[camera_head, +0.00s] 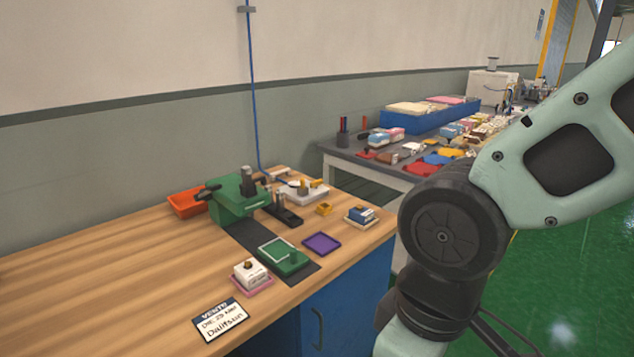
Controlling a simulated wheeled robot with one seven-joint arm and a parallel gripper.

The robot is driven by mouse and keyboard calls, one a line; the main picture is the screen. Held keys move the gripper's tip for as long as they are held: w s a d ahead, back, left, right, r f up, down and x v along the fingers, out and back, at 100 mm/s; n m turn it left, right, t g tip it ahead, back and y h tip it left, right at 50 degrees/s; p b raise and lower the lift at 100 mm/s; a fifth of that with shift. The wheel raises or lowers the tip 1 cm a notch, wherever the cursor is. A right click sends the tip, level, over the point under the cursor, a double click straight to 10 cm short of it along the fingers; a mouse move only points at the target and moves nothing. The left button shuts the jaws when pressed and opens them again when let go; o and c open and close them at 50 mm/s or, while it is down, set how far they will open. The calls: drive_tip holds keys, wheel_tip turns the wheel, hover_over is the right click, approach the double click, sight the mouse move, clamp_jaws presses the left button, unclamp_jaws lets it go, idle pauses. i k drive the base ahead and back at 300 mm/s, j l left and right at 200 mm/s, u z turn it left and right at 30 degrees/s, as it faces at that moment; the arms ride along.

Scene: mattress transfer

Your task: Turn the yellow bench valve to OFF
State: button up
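A small yellow part (317,183), which looks like the valve handle, sits on a whitish block (302,193) near the back right of the wooden bench (100,270). A blue hose (254,95) runs down the wall to this spot. The handle's exact direction and any ON or OFF marking are too small to read. A second small yellow piece (324,208) lies just in front, and I cannot tell what it is. My arm fills the right side, apart from the valve. My gripper's fingers are not in view.
A green machine (233,200) and an orange tray (187,204) stand left of the valve. A green pad (284,256), purple tray (321,243), white box (250,274) and sign (220,319) lie in front. A cluttered grey table (385,168) stands behind. The bench's left is clear.

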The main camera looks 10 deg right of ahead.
sight(318, 182)
drive_tip(key=i+u, duration=0.15)
drive_tip(key=i, duration=0.35)
drive_tip(key=i+l+u, duration=0.1)
drive_tip(key=i, duration=0.4)
drive_tip(key=i+l+u, duration=0.15)
drive_tip(key=i, duration=0.35)
